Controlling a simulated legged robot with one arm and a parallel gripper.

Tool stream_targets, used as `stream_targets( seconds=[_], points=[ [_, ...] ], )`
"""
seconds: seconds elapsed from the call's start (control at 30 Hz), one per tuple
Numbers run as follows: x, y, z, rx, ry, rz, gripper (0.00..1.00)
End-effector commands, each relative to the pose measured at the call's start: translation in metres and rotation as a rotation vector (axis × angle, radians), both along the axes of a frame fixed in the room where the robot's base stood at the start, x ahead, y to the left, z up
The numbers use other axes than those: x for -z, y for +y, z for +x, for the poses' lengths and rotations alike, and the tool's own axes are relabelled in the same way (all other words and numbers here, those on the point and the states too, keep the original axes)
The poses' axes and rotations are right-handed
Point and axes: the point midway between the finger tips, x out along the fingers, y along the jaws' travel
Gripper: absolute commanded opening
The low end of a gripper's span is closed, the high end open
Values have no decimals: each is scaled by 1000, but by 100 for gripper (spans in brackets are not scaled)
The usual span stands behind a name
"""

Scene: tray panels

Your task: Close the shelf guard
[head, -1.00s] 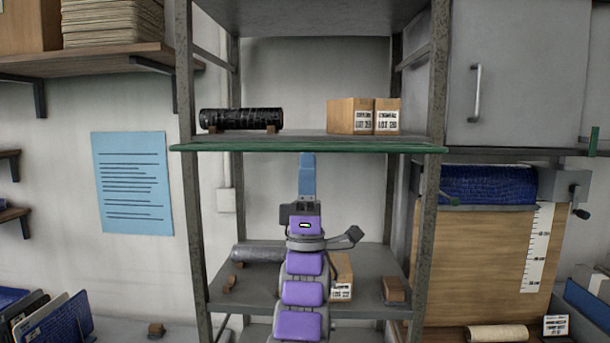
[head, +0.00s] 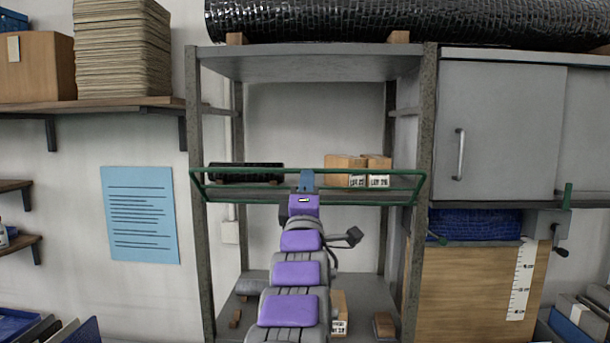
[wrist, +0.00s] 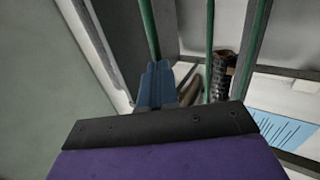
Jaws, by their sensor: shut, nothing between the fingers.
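The shelf guard (head: 240,171) is a green bar frame across the front of the middle shelf. Its top bar sits above the shelf's front edge and looks wider than its lower part, so it leans outward towards me. My gripper (head: 306,180) has blue fingers, pressed together and empty, at the middle of the guard. The fingertips overlap the top bar in the head view; I cannot tell whether they touch it. In the wrist view, the shut fingers (wrist: 157,88) point up among the green guard bars (wrist: 208,45).
Behind the guard, the shelf holds a black roll (head: 245,172) at left and cardboard boxes (head: 345,163) at right. Metal posts (head: 197,130) flank the bay. A lower shelf (head: 365,295) holds a box and blocks. A grey cabinet (head: 505,130) stands right.

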Motion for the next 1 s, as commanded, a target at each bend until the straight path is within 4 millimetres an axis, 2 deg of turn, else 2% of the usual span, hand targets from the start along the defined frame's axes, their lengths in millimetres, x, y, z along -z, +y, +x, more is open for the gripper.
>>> stream_targets(
  seconds=[0.03, 0.27, 0.67, 1.0],
  points=[
    [-15, 0, 3, 1, 37, 1, 0],
    [-32, -1, 18, -1, 200, 7, 0],
    [-47, -1, 36, -3, 405, 16, 0],
    [-52, -2, 47, -1, 641, 26, 0]
  ],
)
